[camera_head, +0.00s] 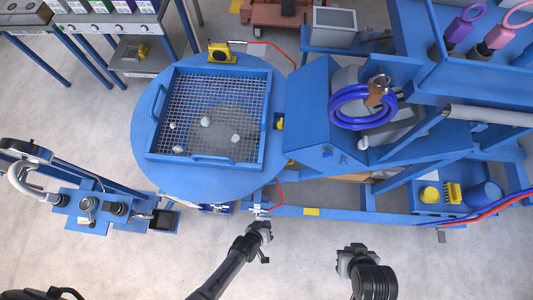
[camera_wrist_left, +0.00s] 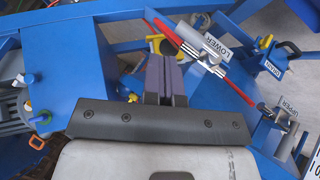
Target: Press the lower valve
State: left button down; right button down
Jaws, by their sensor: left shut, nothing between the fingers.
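The lower valve (camera_wrist_left: 205,40), a silver body under a white LOWER label, shows in the left wrist view with a red lever running to its upper left. My left gripper (camera_head: 260,215) is shut and empty in front of the round blue table's near edge. Its fingers (camera_wrist_left: 165,85) point toward the blue frame, to the left of the lower valve in the wrist view; I cannot tell whether they touch anything. My right gripper (camera_head: 352,256) is at the lower right of the head view, apart from the frame; its fingers are too small to judge.
A blue sieve tray (camera_head: 155,120) with several pale lumps sits on the round table (camera_head: 150,170). A blue hopper (camera_head: 310,115) stands beside it.

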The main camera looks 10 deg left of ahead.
pick_arm(q)
jog(key=r+p, duration=0.1)
jog(key=s+r+p, duration=0.2)
jog(key=r, duration=0.1)
jog(key=shift+s+d, duration=0.1)
jog(key=shift+s, duration=0.15)
jog(key=shift+f, duration=0.1)
dwell(0.3)
